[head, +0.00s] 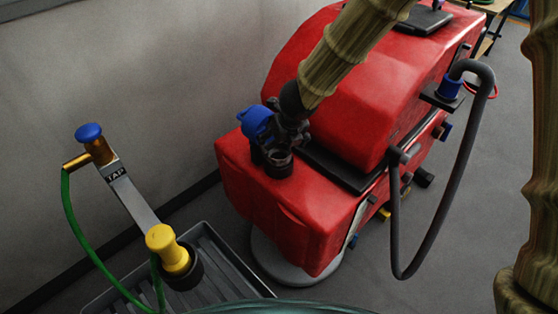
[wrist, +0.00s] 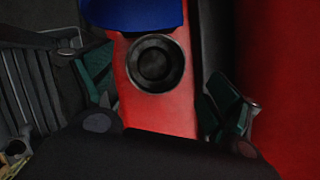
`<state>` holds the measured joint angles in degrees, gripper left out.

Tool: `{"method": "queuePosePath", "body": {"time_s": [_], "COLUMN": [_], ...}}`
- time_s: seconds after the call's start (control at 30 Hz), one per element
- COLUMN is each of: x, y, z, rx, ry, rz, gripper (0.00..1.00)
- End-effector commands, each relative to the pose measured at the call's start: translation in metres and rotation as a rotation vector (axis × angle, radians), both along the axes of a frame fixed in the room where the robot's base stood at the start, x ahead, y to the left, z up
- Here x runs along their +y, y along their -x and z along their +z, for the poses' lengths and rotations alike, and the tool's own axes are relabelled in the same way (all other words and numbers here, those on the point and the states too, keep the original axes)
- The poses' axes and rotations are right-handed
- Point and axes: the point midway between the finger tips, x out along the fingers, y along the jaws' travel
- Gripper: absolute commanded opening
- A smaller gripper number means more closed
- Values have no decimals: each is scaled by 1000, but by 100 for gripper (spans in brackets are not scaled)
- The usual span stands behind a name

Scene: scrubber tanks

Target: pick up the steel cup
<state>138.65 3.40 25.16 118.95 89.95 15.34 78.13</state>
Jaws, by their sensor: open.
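A dark, round, cup-like piece with a grey metal rim, which I take for the steel cup (wrist: 155,63), is on the red machine's front top. In the wrist view it lies between my gripper's spread fingers, seen from above, with its open mouth facing me. My gripper (wrist: 160,88) is open and empty, one green-padded finger on each side, apart from the rim. In the head view my gripper (head: 285,142) is low over the machine, and the dark piece (head: 278,164) shows just below it. I cannot tell whether it stands loose or is part of the machine.
A blue piece (wrist: 135,13) is close beside the round piece. The red machine's (head: 330,120) raised body rises at the right, with a grey hose (head: 468,170). At the left are a tap (head: 95,148) with a green hose, a yellow fitting (head: 163,245) and a grey grated tray (head: 215,275).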

Motion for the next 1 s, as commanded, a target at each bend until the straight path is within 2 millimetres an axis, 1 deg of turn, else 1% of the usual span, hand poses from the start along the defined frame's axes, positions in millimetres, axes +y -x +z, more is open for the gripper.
{"method": "queuePosePath", "body": {"time_s": [0.1,0.3,0.43,0.67,0.7,0.77,0.8,0.93,0.97,1.0], "x": [4,9,11,11,11,11,11,11,11,11], "y": [-3,-11,-14,-14,-14,-14,-14,-14,-14,-14], "z": [-16,-38,-44,-44,-44,-44,-44,-44,-44,-44], "rx": [3,2,2,1,1,1,1,1,1,1], "ry": [3,1,1,1,1,1,1,1,1,1], "rz": [3,1,2,2,2,2,2,1,1,1], "gripper": [90,90,90,90,87,76,68,45,42,42]}}
